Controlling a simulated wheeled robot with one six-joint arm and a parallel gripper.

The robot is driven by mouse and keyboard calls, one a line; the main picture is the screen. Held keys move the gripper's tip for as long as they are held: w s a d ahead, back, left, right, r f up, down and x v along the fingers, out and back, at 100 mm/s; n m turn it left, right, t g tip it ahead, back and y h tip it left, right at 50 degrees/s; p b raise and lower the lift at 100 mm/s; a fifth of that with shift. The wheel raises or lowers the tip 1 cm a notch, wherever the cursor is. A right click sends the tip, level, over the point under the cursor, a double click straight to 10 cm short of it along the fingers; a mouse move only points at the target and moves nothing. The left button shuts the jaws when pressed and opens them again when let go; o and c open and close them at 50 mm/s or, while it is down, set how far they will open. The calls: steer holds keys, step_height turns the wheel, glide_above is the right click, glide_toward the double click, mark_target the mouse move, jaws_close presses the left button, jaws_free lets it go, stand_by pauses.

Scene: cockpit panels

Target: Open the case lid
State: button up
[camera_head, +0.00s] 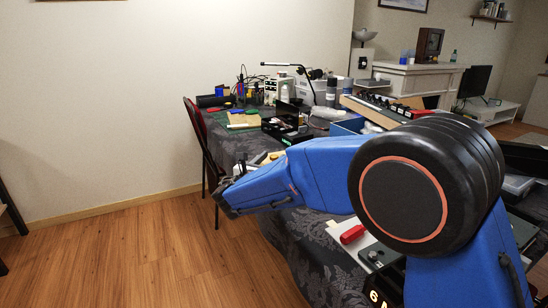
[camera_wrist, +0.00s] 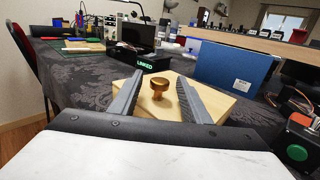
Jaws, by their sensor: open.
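A pale wooden case lid (camera_wrist: 215,98) with a round brass knob (camera_wrist: 158,88) lies ahead of my gripper in the wrist view. My gripper (camera_wrist: 159,76) is open, with one finger on each side of the knob in the picture. I cannot tell whether the fingers touch the knob or the lid. In the head view my gripper (camera_head: 242,166) is over the left part of the cloth-covered table, and a small pale wooden patch (camera_head: 273,157) shows just behind it. My blue arm hides much of the table there.
A black box (camera_wrist: 140,60) with a green "LINKED" display stands behind the lid. A blue panel (camera_wrist: 232,67) stands upright to the right, and a box with a green button (camera_wrist: 297,152) is at the lower right. Dark patterned cloth (camera_wrist: 85,78) is bare left of the lid.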

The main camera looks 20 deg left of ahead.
steer(key=shift+w, duration=1.15)
steer(key=shift+c, duration=0.6)
jaws_close()
steer(key=shift+r, duration=0.1)
